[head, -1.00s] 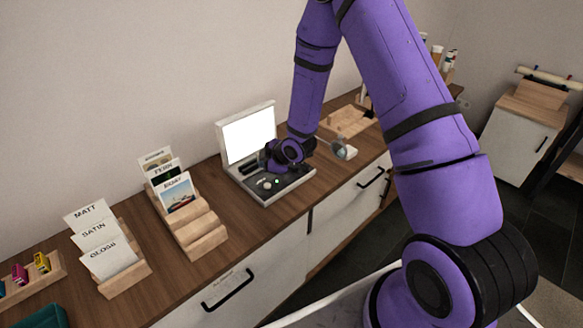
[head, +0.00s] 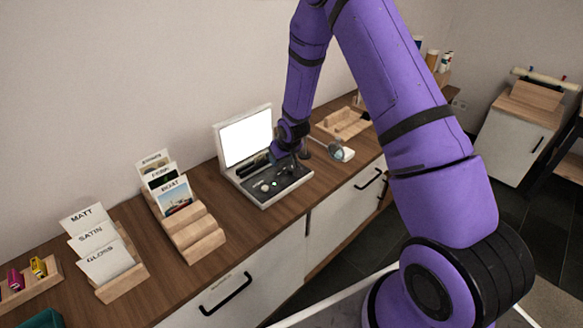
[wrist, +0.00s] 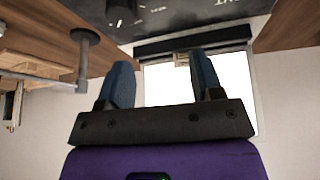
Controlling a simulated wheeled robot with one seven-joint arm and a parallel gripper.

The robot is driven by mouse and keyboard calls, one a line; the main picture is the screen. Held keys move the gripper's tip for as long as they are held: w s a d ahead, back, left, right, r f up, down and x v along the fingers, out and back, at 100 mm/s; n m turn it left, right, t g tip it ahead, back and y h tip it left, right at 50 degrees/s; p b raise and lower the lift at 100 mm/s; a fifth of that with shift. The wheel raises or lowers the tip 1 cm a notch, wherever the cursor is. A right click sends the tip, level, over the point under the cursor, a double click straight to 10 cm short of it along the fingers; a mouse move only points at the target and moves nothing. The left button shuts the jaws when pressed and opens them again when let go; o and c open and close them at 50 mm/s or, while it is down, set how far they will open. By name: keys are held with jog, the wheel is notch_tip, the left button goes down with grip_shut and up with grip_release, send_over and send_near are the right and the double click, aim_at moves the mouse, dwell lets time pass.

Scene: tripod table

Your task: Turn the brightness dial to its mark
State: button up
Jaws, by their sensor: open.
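The lit viewer box (head: 262,205) stands on the wooden counter, with a bright white screen (head: 246,138) and a dark control panel (head: 285,183). A pale round knob (head: 265,187) is at the panel's front left, near a small green light. I cannot tell whether this knob is the brightness dial, nor read its mark. My gripper (head: 278,154) is above the panel, in front of the screen. In the wrist view my gripper (wrist: 161,75) shows two blue fingers apart with nothing between them. A knob (wrist: 125,12) is cut by that view's top edge, beside partly visible lettering.
A small lamp or magnifier on a stand (head: 337,151) is right of the box, close to my wrist. A wooden tray (head: 343,124) lies behind it. Wooden card racks (head: 193,236) stand to the left. Some counter is clear between racks and box.

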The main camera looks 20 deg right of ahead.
aim_at(292, 168)
jog(key=d+m, duration=0.1)
jog(key=m, duration=0.2)
jog(key=d+m+g, duration=0.1)
jog(key=m, duration=0.2)
jog(key=d+r+m+g+h, duration=0.1)
jog(key=m, duration=0.1)
jog(key=shift+w+d+m, duration=0.1)
jog(key=shift+w+m, duration=0.3)
jog(key=m, duration=0.1)
jog(key=m+g, duration=0.1)
jog(key=shift+d+r+m, duration=0.25)
jog(key=shift+m, duration=0.05)
notch_tip(292, 168, down, 8)
jog(key=m+g, duration=0.1)
jog(key=m, duration=0.3)
jog(key=m+g, duration=0.1)
jog(key=m, duration=0.4)
jog(key=shift+w+d+f+y, duration=0.1)
jog(key=shift+d+f+y, duration=0.05)
jog(key=shift+y, duration=0.25)
jog(key=shift+c, duration=0.4)
jog(key=c, duration=0.8)
jog(key=shift+c, duration=0.2)
